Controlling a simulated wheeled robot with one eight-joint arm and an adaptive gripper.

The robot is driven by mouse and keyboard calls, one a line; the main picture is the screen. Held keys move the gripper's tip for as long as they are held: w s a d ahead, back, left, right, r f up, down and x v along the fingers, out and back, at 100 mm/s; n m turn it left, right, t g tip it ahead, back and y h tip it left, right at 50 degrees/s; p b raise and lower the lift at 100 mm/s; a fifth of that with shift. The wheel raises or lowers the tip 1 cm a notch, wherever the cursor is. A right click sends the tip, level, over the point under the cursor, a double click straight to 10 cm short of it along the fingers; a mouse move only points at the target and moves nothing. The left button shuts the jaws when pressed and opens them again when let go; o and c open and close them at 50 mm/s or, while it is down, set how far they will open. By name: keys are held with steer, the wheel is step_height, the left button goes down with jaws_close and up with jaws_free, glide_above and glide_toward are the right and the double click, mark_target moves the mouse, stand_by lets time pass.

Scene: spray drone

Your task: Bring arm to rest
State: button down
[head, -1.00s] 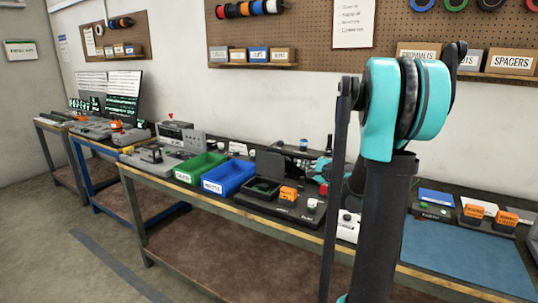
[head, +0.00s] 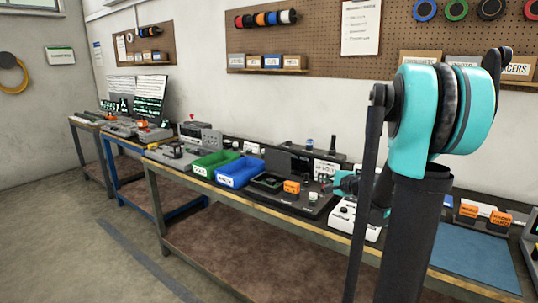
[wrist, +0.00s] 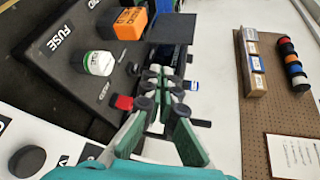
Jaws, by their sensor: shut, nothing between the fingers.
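My arm, teal and black, rises at the right of the head view, with its teal elbow (head: 412,120) high in front of the wall. My gripper (head: 338,183) is low over the workbench, partly hidden behind my own arm. In the wrist view my gripper (wrist: 162,82) is shut and empty, its green-padded fingers drawn together at the tips. A black panel marked FUSE (wrist: 62,62) lies left of the fingers in that view, with a white-and-green knob (wrist: 96,63) and an orange block (wrist: 125,22) on it.
The long workbench (head: 270,215) carries a green bin (head: 212,163), a blue bin (head: 238,173) and a white device (head: 345,222) near my arm. A blue mat (head: 470,258) lies at the right. A pegboard (head: 320,40) hangs behind. The floor at front left is clear.

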steer(key=s+a+f+n+g, duration=0.3)
steer(key=s+a+f+n, duration=0.25)
steer(key=s, duration=0.35)
steer(key=s+d+f+n+g+h, duration=0.2)
steer(key=s+f, duration=0.4)
steer(key=s, duration=0.6)
steer(key=s+d+f+n+g+h, duration=0.2)
steer(key=s+f+n+g+h, duration=0.2)
steer(key=s+f+n, duration=0.3)
steer(key=s+h, duration=0.1)
steer(key=s, duration=0.4)
steer(key=shift+d, duration=0.4)
